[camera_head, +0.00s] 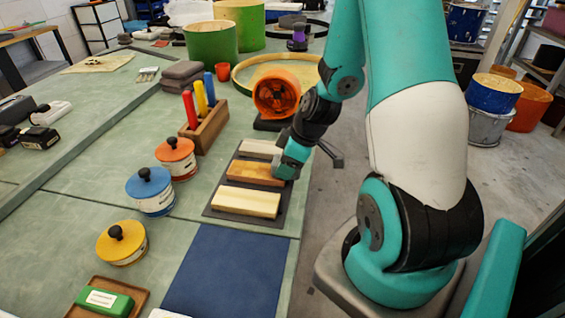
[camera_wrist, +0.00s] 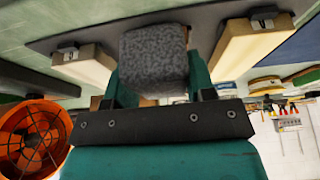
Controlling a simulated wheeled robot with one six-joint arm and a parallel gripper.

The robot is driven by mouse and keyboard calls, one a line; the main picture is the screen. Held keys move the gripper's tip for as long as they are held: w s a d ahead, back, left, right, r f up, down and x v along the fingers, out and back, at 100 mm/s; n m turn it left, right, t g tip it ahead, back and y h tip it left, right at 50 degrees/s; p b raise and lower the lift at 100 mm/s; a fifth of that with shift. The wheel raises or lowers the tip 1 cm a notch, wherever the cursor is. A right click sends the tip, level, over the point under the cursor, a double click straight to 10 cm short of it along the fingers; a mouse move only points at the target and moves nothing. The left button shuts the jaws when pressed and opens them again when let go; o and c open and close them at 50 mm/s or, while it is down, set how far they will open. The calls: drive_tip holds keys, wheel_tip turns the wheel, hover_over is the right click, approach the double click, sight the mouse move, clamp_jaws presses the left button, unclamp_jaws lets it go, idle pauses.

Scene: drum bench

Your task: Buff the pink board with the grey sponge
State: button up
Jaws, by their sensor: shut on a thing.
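My gripper (camera_head: 286,169) is low at the right end of the middle board. In the wrist view it is shut on a dark grey sponge (camera_wrist: 153,58), held between its two teal fingers. Three boards lie side by side on a dark mat (camera_head: 213,208): a pale far board (camera_head: 259,149), an orange-brown middle board (camera_head: 252,173) and a yellowish near board (camera_head: 246,202). None looks clearly pink. In the wrist view the sponge hides most of the middle board, with the far board (camera_wrist: 87,66) and near board (camera_wrist: 245,50) on either side. I cannot tell whether the sponge touches the wood.
An orange fan (camera_head: 277,94) stands just beyond the boards. A wooden holder (camera_head: 204,132) with coloured sticks and several lidded tins, one of them blue (camera_head: 150,191), are to the left. A blue mat (camera_head: 228,270) lies bare nearer me. The bench edge is just right of the boards.

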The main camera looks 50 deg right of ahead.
drive_tip(key=shift+w+a, duration=0.1)
drive_tip(key=shift+w+a, duration=0.35)
drive_tip(key=shift+w, duration=0.2)
drive_tip(key=shift+w+a, duration=0.3)
drive_tip(key=shift+w, duration=0.2)
drive_tip(key=shift+s+d, duration=0.4)
drive_tip(key=shift+s, duration=0.2)
drive_tip(key=shift+s+d, duration=0.35)
drive_tip(key=shift+s, duration=0.25)
wheel_tip(320, 180, up, 6)
drive_tip(key=p, duration=0.5)
drive_tip(key=shift+r, duration=0.1)
